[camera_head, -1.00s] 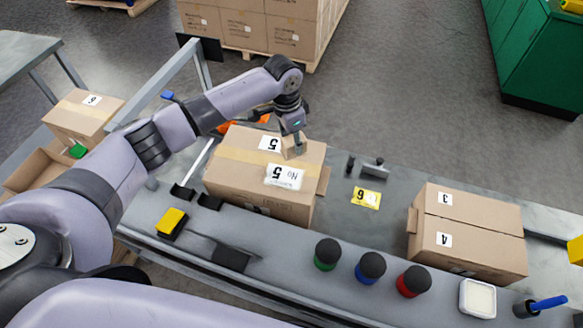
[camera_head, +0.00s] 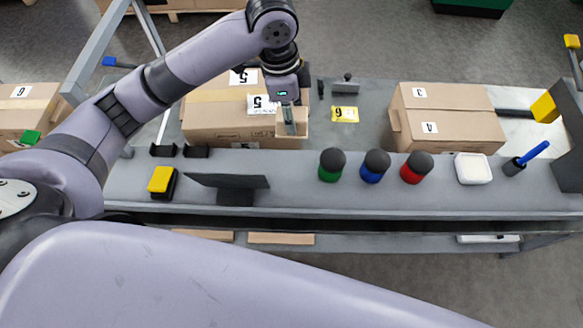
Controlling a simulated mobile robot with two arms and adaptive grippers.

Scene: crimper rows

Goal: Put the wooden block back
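My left gripper (camera_head: 289,121) points down at the right end of the closed cardboard box marked 5 (camera_head: 222,128). Its fingers are close together on a small pale tan piece, which looks like the wooden block (camera_head: 293,142). The block's colour nearly matches the box behind it, so its outline and any contact with the box are unclear. My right gripper is out of view.
A box marked 3 and 4 (camera_head: 448,118) stands to the right, past a yellow 6 label (camera_head: 344,114). Green (camera_head: 331,166), blue (camera_head: 374,167) and red (camera_head: 416,168) black-topped knobs line the front ledge. A dark angled panel (camera_head: 228,182) stands left of them.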

